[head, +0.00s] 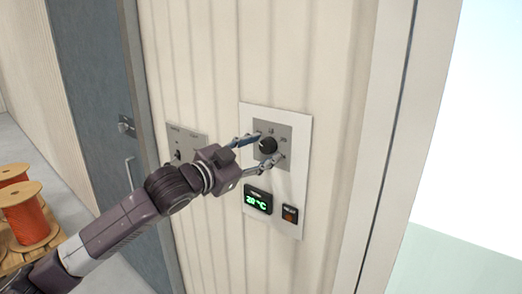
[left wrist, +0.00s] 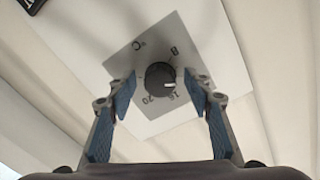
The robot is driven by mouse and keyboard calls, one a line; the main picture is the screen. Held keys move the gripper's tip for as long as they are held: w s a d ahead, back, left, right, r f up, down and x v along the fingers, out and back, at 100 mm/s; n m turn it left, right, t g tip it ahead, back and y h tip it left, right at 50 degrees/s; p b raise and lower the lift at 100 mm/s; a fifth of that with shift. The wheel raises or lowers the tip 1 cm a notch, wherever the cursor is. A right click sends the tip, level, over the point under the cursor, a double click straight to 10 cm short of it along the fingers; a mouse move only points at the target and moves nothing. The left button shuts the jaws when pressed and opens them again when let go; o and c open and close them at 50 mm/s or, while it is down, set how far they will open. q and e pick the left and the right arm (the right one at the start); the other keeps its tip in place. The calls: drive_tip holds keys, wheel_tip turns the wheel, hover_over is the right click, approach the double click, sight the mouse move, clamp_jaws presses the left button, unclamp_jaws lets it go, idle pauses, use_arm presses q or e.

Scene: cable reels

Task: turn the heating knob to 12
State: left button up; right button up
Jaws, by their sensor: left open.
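The heating knob (head: 267,145) is a round black knob on a grey square plate with a printed scale, mounted on a white wall panel (head: 302,190). In the left wrist view the knob (left wrist: 160,78) has a white pointer line, and the plate (left wrist: 140,55) shows °C, 8, 15 and 20. My left gripper (head: 263,153) is open, with one finger on each side of the knob. In the left wrist view gaps show between the knob and both fingers (left wrist: 167,98). My right gripper is not in view.
Below the knob are a display (head: 258,199) with green digits reading about 20 °C and a small switch with a reddish face (head: 290,214). Another grey switch plate (head: 187,132) is left of the panel. A grey door (head: 95,75) and orange cable reels (head: 28,215) are further left.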

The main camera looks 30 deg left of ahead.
use_arm(q)
drive_tip(key=shift+s, duration=0.75)
drive_tip(key=s+a, duration=0.1)
drive_tip(key=s, duration=0.9)
drive_tip(key=shift+s+a+r, duration=0.15)
drive_tip(key=shift+s, duration=0.1)
